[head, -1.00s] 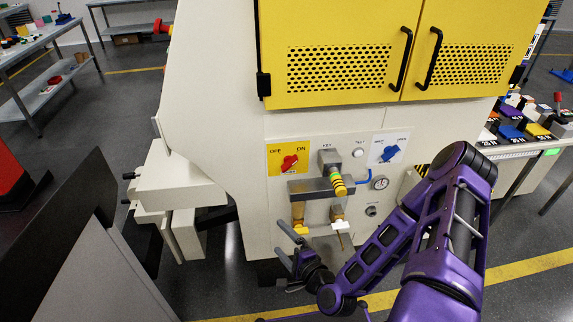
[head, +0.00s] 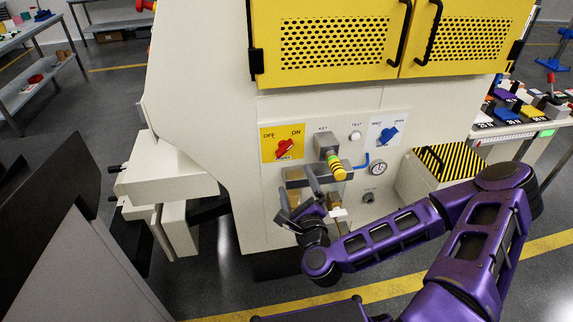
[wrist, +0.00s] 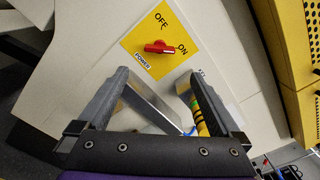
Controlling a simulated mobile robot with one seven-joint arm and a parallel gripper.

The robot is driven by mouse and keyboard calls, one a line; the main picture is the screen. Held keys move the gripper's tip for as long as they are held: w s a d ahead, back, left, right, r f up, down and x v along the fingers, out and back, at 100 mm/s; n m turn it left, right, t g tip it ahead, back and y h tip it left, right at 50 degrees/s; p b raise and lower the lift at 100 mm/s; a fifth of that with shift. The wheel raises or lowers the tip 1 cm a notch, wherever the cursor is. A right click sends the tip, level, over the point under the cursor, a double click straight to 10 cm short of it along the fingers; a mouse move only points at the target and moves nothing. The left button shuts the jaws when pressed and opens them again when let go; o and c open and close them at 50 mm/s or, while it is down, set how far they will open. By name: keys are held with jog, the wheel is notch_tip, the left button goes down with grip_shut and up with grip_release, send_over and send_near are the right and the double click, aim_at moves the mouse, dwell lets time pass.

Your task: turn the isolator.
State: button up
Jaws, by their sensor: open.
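The isolator is a red knob (head: 284,148) on a yellow plate (head: 267,153) marked OFF and ON, on the machine's front panel. In the head view its bar is tilted, upper right end toward ON; I cannot tell which end is its pointer. In the wrist view, the red knob (wrist: 160,47) and the yellow plate (wrist: 138,40) lie ahead of the fingertips. My gripper (head: 298,188) is open and empty, in front of the panel below the plate. In the wrist view my gripper (wrist: 156,74) has its fingers wide apart, with the knob beyond the gap, apparently untouched.
A key block with a yellow-and-green banded grip (head: 336,168) sticks out right of the plate, near my right finger in the wrist view. A grey metal ledge (head: 296,174) lies below. A blue knob (head: 388,137) is farther right. Yellow doors (head: 335,70) overhang above.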

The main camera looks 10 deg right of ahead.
aim_at(285, 152)
jog(key=w+b, duration=0.1)
jog(key=w, duration=1.1)
jog(key=c, duration=1.2)
